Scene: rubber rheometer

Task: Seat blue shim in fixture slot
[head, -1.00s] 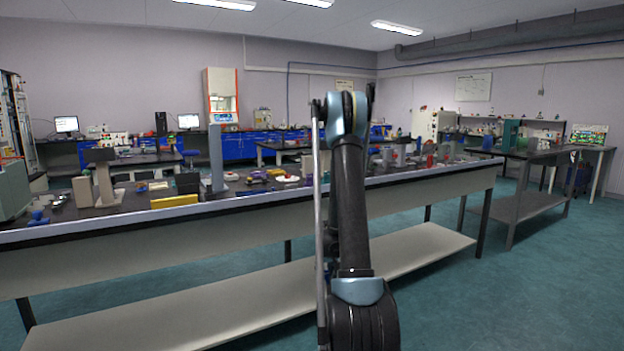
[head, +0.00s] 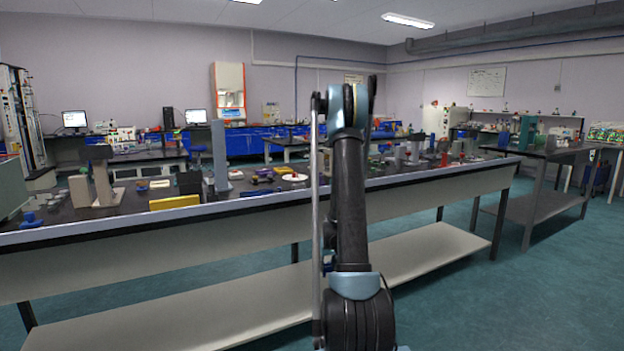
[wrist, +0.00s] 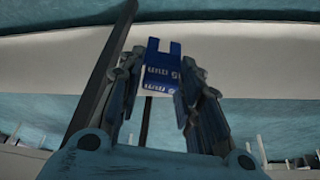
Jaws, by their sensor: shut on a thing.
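The blue shim (wrist: 161,72) shows in the wrist view as a flat blue piece with a notch in its top edge and pale lettering. My gripper (wrist: 160,82) is shut on the shim, with a dark finger on either side of it. In the head view my arm stands upright in the middle and the gripper and shim cannot be made out. I cannot pick out the fixture slot for certain in either view.
A long bench (head: 150,230) with a dark top and a lower shelf (head: 240,300) runs across the front. A yellow block (head: 174,202), a white dish (head: 295,177) and a grey column (head: 219,155) stand on it. Teal floor (head: 540,290) is open at right.

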